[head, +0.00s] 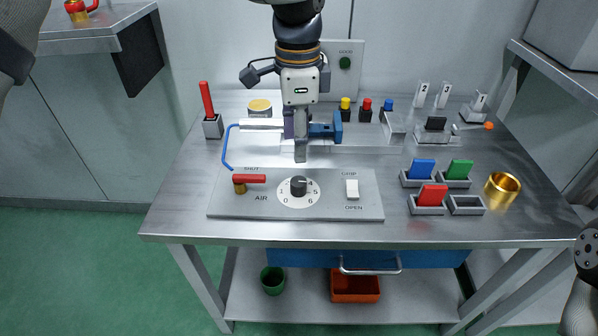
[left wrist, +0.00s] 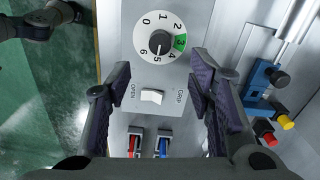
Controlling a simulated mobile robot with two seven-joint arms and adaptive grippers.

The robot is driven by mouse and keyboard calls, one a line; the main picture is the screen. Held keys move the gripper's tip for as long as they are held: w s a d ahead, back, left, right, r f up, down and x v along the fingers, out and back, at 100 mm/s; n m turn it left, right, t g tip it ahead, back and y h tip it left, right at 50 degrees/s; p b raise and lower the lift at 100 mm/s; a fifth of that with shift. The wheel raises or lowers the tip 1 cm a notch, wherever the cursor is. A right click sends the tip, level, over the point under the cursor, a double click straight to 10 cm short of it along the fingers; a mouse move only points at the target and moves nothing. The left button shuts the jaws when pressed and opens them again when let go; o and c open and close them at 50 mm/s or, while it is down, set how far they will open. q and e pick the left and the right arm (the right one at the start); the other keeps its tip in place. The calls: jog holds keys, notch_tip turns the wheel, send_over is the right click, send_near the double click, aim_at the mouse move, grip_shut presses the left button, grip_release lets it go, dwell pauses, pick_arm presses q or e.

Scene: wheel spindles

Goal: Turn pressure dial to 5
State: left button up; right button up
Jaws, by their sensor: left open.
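The pressure dial (head: 298,187) is a black knob on a white numbered disc, set in the grey AIR panel (head: 233,209). In the left wrist view the dial (left wrist: 159,43) shows numbers 0 to 6, with green at 3. The knob's white mark seems to point towards 5, but is too small to read exactly. My left gripper (head: 297,142) hangs above and behind the dial in the head view. In the left wrist view its purple-padded fingers (left wrist: 166,95) are wide apart and empty, with the dial beyond them. My right gripper is out of view.
A red-handled valve (head: 250,179) is left of the dial; a white GRIP/OPEN switch (head: 352,189) is right. Behind the panel stand a blue clamp (head: 337,127) and a blue bent tube (head: 225,150). Coloured cards in holders and a brass cup (head: 501,188) are at right.

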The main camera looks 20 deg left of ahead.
aim_at(298, 181)
pick_arm(q)
notch_tip(298, 181, down, 11)
jog(key=shift+r, duration=0.15)
